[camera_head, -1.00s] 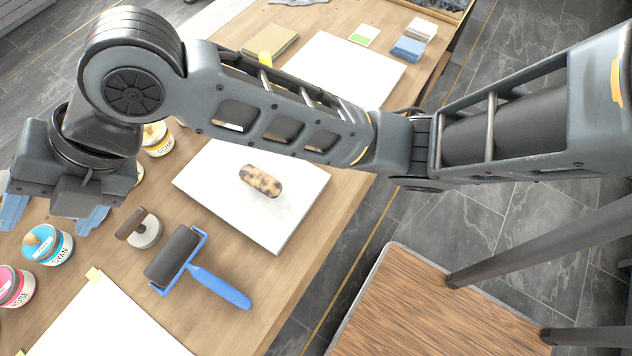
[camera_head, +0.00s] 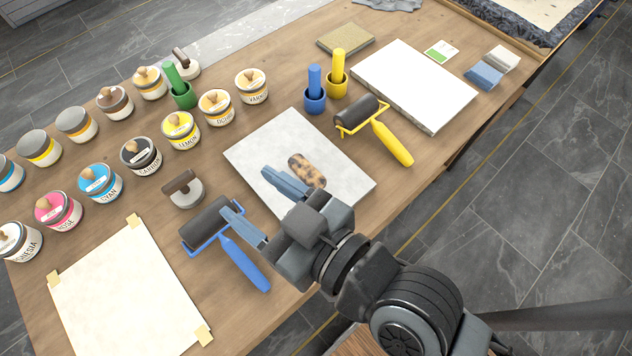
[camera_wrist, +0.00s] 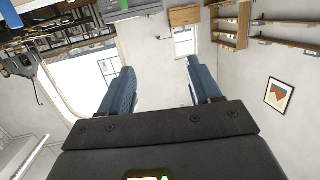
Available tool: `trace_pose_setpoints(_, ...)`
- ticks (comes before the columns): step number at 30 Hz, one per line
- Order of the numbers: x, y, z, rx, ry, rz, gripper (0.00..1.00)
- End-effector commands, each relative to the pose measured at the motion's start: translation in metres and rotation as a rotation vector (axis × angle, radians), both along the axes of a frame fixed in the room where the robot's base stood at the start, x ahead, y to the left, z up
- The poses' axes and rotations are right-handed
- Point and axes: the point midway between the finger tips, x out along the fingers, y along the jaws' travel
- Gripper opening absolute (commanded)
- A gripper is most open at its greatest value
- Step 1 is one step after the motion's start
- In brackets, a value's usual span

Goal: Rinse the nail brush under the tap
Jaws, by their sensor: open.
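No tap shows clearly in any view. A mottled tan-and-black oblong piece (camera_head: 307,170) lies on a pale slab (camera_head: 349,188) in the head view; I cannot tell whether it is the nail brush. My gripper (camera_head: 247,190) is open and empty. In the head view its fingers overlap the slab's near-left side and the blue-handled roller, with the oblong piece just right of the upper finger; its height above them is unclear. In the wrist view the spread fingers (camera_wrist: 160,68) have only the room's wall between them.
Ink tins (camera_head: 100,182) fill the table's left. A blue-handled roller (camera_head: 246,265) and a yellow-handled roller (camera_head: 392,143) lie on either side of the slab. Paper (camera_head: 130,290) lies front left; another slab (camera_head: 415,85) lies at the back. Floor is open on the right.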

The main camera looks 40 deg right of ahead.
Motion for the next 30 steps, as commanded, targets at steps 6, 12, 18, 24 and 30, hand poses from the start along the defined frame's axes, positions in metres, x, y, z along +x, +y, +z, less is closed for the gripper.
trace_pose_setpoints(6, -0.094, -0.060, -0.027, 0.029, 0.085, -0.143, 0.63)
trace_pose_setpoints(12, -0.160, -0.109, -0.019, 0.003, 0.099, -0.182, 0.63)
trace_pose_setpoints(18, -0.188, -0.131, -0.007, -0.014, 0.092, -0.170, 0.63)
trace_pose_setpoints(24, -0.192, -0.134, -0.005, -0.014, 0.090, -0.167, 0.63)
trace_pose_setpoints(30, -0.191, -0.134, -0.005, -0.015, 0.091, -0.168, 0.53)
